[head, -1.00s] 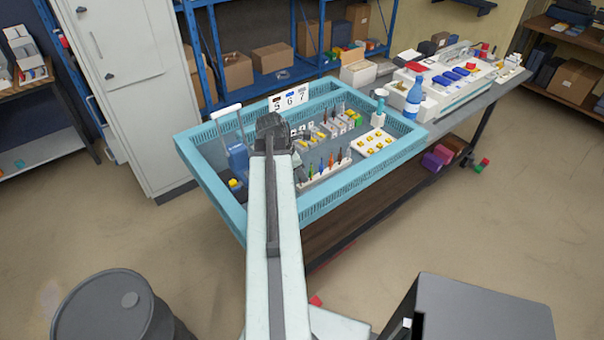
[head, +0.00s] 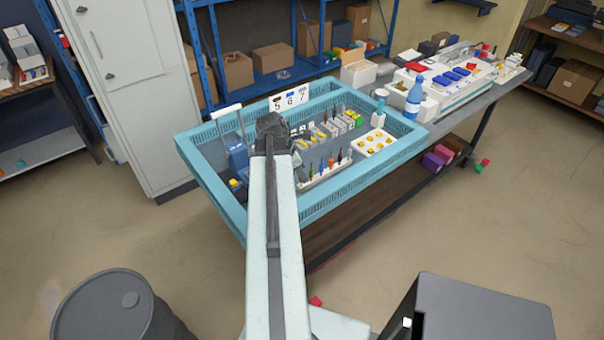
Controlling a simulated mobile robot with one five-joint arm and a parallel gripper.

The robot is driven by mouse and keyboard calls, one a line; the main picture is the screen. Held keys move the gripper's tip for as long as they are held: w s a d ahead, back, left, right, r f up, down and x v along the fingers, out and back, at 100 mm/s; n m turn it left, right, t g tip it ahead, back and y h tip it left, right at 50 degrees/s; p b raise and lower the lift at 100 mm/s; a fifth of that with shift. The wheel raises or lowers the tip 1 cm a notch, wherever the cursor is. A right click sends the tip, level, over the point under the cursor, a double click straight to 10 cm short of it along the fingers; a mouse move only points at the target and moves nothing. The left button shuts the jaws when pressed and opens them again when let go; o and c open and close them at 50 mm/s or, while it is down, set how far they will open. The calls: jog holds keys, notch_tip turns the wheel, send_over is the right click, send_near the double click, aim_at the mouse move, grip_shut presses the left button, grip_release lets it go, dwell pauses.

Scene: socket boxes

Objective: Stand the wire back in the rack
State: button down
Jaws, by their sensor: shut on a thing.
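The rack (head: 326,177) is a long white holder in the front part of the blue crate (head: 222,197). Several upright pieces with coloured handles, blue, orange, red and dark, stand in it.
A white block with yellow pieces (head: 374,145) sits right of the rack. A number card (head: 289,98) stands at the crate's back rim. A blue item (head: 238,157) is on the left. A blue bottle (head: 413,99) stands on the table outside.

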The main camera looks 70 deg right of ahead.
jog(key=shift+f+b, duration=1)
dwell(0.3)
jog(key=c, duration=0.9)
grip_release()
jog(key=shift+w, duration=0.1)
jog(key=shift+r, duration=0.1)
notch_tip(320, 180, up, 8)
jog(key=p, duration=0.8)
jog(key=shift+f, duration=0.25)
